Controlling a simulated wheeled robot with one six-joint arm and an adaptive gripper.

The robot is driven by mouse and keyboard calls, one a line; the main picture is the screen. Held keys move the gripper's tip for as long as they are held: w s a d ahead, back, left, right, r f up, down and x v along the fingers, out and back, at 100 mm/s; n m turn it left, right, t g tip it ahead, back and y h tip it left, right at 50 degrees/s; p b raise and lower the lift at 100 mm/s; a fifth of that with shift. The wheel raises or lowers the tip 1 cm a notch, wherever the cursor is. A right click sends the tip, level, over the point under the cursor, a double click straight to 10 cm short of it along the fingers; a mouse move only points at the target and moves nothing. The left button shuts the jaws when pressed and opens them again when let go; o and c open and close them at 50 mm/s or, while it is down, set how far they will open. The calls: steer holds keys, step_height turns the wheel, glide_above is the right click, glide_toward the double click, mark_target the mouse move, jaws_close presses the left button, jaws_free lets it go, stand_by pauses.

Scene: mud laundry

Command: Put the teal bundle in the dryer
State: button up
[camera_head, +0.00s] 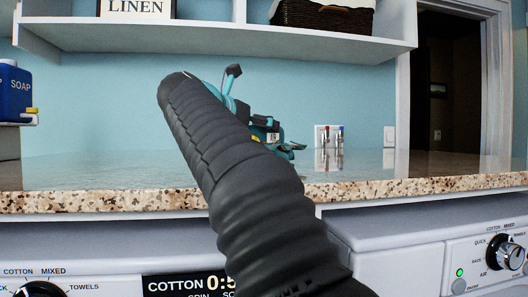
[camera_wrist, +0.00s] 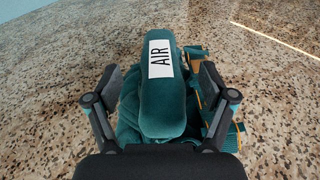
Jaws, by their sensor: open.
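The teal bundle (camera_wrist: 163,110) lies on the speckled counter in the wrist view, with a white tag reading AIR on its top. Folded teal cloth and orange-edged pieces (camera_wrist: 205,85) show at its right side. My gripper (camera_wrist: 160,84) is open, with one dark finger on each side of the bundle; I cannot tell whether they touch it. In the head view my dark arm hides most of that spot, and only teal and yellow bits show past it. Below the counter, a white machine (camera_head: 395,268) with a dial stands at right; its door is out of view.
The granite counter (camera_head: 90,200) runs across, with a second machine panel (camera_head: 75,285) under it at left. A shelf (camera_head: 210,37) with a LINEN sign and a basket (camera_head: 322,17) hangs above. A blue SOAP container (camera_head: 14,92) stands at far left. A doorway opens at right.

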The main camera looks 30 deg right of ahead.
steer(key=shift+x, duration=1)
jaws_close()
steer(key=shift+r, duration=0.15)
steer(key=shift+r, duration=0.85)
steer(key=r, duration=0.3)
steer(key=shift+s+d, duration=0.3)
steer(key=shift+s, duration=0.05)
steer(key=s+d+r, duration=0.6)
steer(key=s+d, duration=0.1)
steer(key=shift+s+d, duration=0.2)
steer(key=shift+d, duration=0.2)
